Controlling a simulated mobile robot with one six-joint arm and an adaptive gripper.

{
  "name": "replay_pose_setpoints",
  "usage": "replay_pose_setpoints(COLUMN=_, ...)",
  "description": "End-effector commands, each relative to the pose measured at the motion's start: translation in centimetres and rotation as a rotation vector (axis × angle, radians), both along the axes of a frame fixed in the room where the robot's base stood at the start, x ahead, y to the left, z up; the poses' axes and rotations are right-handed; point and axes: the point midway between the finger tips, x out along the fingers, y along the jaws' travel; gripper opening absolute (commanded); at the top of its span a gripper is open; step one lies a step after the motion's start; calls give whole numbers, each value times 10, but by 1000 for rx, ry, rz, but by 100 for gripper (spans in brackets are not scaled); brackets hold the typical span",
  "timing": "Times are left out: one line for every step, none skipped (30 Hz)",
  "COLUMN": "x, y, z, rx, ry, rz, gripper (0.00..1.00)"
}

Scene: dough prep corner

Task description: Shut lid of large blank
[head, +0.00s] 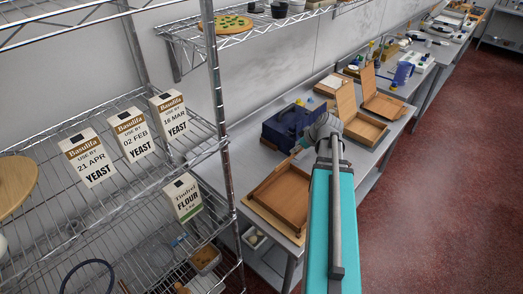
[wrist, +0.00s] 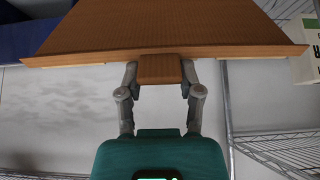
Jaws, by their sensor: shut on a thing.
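A brown wooden lid (wrist: 170,32) fills the top of the wrist view, with a small tab at the middle of its edge. My gripper (wrist: 160,74) is shut on this tab, one finger on each side. In the head view, my arm ends beside the near wooden box (head: 283,197), a shallow open tray on the bench. My fingers and the held lid are hard to make out there. I cannot read any label on the box.
Two more wooden boxes stand farther along the bench with raised lids, one nearer (head: 364,128) and one behind (head: 384,106). A dark blue case (head: 284,124) stands against the wall side. A wire shelf (head: 120,170) with yeast cartons (head: 131,136) is at left. The red floor (head: 440,190) is clear.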

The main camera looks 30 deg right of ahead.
Motion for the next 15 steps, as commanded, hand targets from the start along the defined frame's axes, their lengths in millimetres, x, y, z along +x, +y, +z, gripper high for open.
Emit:
replay_pose_setpoints(x=-5, y=-1, z=-4, rx=-1, ry=1, rz=-1, gripper=20)
replay_pose_setpoints(x=-7, y=-2, z=-6, rx=-1, ry=1, rz=-1, gripper=20)
replay_pose_setpoints(x=-9, y=-2, z=-7, rx=-1, ry=1, rz=-1, gripper=20)
replay_pose_setpoints(x=-11, y=-3, z=-8, rx=-1, ry=1, rz=-1, gripper=20)
replay_pose_setpoints(x=-13, y=-4, z=-9, rx=-2, ry=0, rz=0, gripper=20)
replay_pose_setpoints(x=-15, y=-5, z=-11, rx=-1, ry=1, rz=1, gripper=20)
replay_pose_setpoints(x=-17, y=-5, z=-12, rx=-1, ry=1, rz=1, gripper=20)
replay_pose_setpoints(x=-19, y=-6, z=-13, rx=-1, ry=2, rz=0, gripper=18)
replay_pose_setpoints(x=-22, y=-7, z=-14, rx=-1, ry=2, rz=0, gripper=5)
replay_pose_setpoints(x=-23, y=-8, z=-15, rx=-1, ry=2, rz=0, gripper=0)
replay_pose_setpoints(x=-24, y=-8, z=-16, rx=0, ry=1, rz=0, gripper=0)
replay_pose_setpoints(x=-25, y=-9, z=-16, rx=0, ry=1, rz=0, gripper=0)
replay_pose_setpoints(x=-26, y=-9, z=-16, rx=0, ry=1, rz=0, gripper=0)
replay_pose_setpoints(x=-27, y=-9, z=-17, rx=0, ry=1, rz=1, gripper=0)
replay_pose_setpoints(x=-27, y=-9, z=-17, rx=0, ry=1, rz=1, gripper=0)
